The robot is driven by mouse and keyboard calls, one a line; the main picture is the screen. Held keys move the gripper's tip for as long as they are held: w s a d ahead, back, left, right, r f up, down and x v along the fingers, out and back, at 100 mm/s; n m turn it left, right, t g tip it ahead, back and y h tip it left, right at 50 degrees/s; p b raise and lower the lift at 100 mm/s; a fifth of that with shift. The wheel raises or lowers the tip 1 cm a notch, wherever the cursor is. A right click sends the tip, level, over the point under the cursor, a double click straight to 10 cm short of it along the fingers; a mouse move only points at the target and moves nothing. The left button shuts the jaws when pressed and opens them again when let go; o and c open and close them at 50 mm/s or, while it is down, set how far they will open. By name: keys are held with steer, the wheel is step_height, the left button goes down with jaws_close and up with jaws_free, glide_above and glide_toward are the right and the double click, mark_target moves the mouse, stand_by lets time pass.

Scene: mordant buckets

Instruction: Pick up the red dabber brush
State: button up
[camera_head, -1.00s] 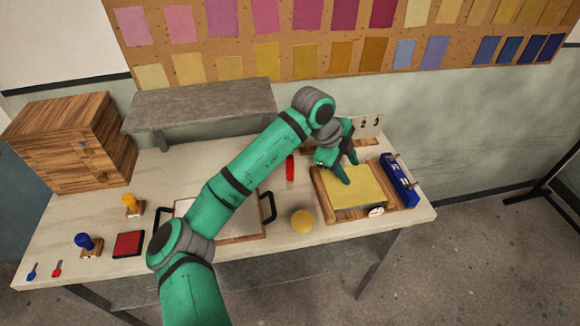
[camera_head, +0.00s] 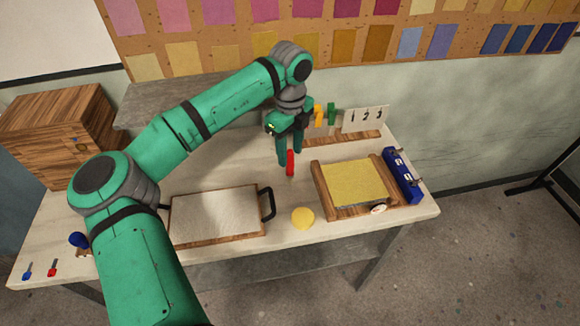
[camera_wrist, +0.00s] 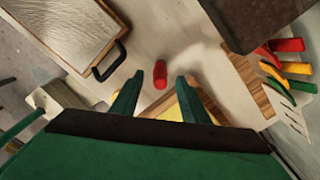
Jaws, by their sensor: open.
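A short red cylinder, which looks like the red dabber brush (camera_head: 290,163), is on the table in front of the numbered rack. In the wrist view the red dabber brush (camera_wrist: 160,74) shows beyond my fingertips, roughly in line with the gap between them. My gripper (camera_head: 290,160) points down close to it in the head view, its fingers apart and nothing held. The open gripper (camera_wrist: 156,88) also shows in the wrist view. I cannot tell the exact height of the fingertips over the brush.
Small red (camera_head: 52,267) and blue (camera_head: 27,270) tools lie far left.

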mark_target(290, 164)
steer(key=shift+f, duration=2.9)
steer(key=shift+c, duration=0.6)
jaws_close()
